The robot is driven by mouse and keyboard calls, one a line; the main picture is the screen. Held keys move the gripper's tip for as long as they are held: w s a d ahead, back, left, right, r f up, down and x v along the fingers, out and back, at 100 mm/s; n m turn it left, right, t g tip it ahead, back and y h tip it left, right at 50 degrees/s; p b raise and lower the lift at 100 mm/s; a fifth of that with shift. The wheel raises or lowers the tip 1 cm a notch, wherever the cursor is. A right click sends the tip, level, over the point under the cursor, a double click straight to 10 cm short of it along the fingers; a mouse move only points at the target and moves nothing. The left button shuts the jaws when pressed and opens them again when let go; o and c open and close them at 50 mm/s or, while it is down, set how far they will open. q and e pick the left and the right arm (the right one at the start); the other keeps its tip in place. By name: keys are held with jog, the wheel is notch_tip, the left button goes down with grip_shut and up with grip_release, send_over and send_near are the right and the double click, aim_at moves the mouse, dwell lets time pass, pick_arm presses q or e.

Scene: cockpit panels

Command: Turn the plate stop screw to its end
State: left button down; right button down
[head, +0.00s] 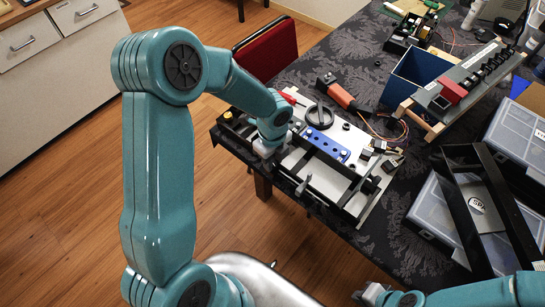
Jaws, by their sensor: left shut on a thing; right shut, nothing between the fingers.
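The fixture stands on the dark patterned table, with a white plate (327,181), black rails and a blue bar (327,141) with holes. My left gripper (266,152) is down at the fixture's front-left rail, shut on a small part there. The gripper hides most of that part; by its place it appears to be the plate stop screw, and how far it is turned cannot be seen. My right gripper (370,293) is shut and empty at the bottom edge of the view, apart from the fixture.
A black handwheel (319,116) and an orange-handled tool (337,92) lie behind the blue bar. A blue box (414,78) and clear-lidded cases (519,131) stand to the right. A red chair (267,50) is behind. Bare tablecloth lies between the fixture and my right gripper.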

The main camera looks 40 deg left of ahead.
dwell(0.4)
pick_arm(q)
jog(key=c, duration=0.9)
grip_release()
jog(key=shift+o, duration=0.2)
notch_tip(320, 180, up, 16)
jog(key=shift+r, duration=0.2)
